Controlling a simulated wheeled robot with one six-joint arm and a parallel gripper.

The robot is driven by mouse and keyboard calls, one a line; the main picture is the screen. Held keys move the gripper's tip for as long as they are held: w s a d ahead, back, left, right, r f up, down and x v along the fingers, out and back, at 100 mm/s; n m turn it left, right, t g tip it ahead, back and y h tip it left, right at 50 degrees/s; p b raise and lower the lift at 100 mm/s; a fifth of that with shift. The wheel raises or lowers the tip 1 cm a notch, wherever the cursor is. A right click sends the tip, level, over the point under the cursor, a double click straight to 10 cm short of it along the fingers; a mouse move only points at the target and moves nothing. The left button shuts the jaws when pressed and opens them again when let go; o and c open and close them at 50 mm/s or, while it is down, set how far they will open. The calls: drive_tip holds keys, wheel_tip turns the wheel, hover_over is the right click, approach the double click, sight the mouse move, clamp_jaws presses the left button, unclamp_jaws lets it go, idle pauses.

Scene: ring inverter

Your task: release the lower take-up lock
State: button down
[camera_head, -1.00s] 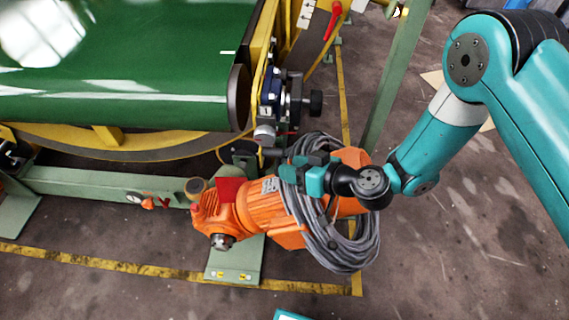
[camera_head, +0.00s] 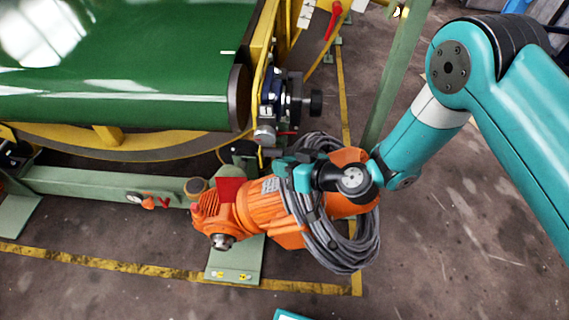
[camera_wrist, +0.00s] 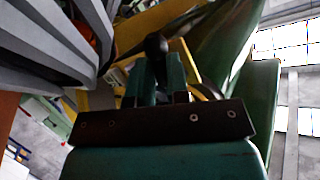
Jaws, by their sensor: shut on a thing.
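In the wrist view my gripper's teal fingers (camera_wrist: 162,84) are closed around a dark lever with a rounded black knob (camera_wrist: 156,44). The knob stands up beyond the fingertips. It seems to be the lower take-up lock's handle, but I cannot read its position. In the head view my gripper hides the held part. Above it is the take-up block with a black side knob (camera_head: 316,101) and a grey cylinder (camera_head: 264,135).
The green belt (camera_head: 120,80) is at upper left. A green post (camera_head: 393,85) stands just behind my arm. Floor at lower right is open.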

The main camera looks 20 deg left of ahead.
drive_tip(key=shift+r, duration=0.1)
drive_tip(key=shift+s+d+r+m+g+h+p, duration=0.15)
drive_tip(key=shift+r+m+g+h+p, duration=0.25)
drive_tip(key=shift+m+g+p, duration=0.4)
drive_tip(key=shift+s+a+r+m+g+h+p, duration=0.1)
drive_tip(key=shift+r+m+g+h+p, duration=0.15)
drive_tip(key=shift+m+g+h+p, duration=0.55)
drive_tip(key=shift+s+d+r+m+g+h+p, duration=0.15)
drive_tip(key=shift+r+m+g+p, duration=0.3)
drive_tip(key=shift+m+g, duration=0.65)
drive_tip(key=c, duration=1.1)
unclamp_jaws()
drive_tip(key=p+v, duration=0.1)
drive_tip(key=v, duration=1.6)
drive_tip(key=shift+w, duration=0.25)
drive_tip(key=shift+d, duration=0.15)
